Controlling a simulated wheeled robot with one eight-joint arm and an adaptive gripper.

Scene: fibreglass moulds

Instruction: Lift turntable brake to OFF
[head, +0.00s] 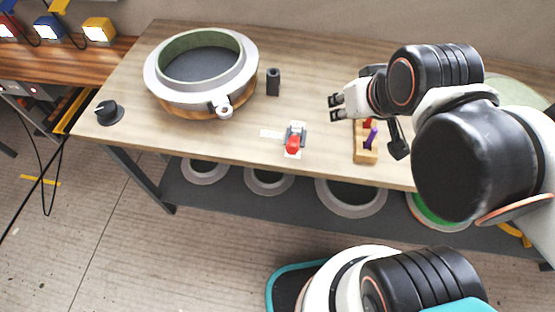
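The brake (295,139) is a small grey bracket with a red-ended lever near the front edge of the wooden table. Its red end points toward the front and looks low. A small white label (270,134) lies just left of it. The turntable (163,103) carries a round grey-white mould with a green inner rim at the table's left. My gripper (334,107) is above the table, to the right of and behind the brake in the picture. Its two fingertips point left and stand apart, with nothing between them. It does not touch the brake.
A black cylinder (273,82) stands between turntable and gripper. A wooden block (364,151) with red and purple tools lies right of the brake, beneath my arm. A black knob (108,112) sits at the left corner. Ring moulds (351,210) rest on the lower shelf.

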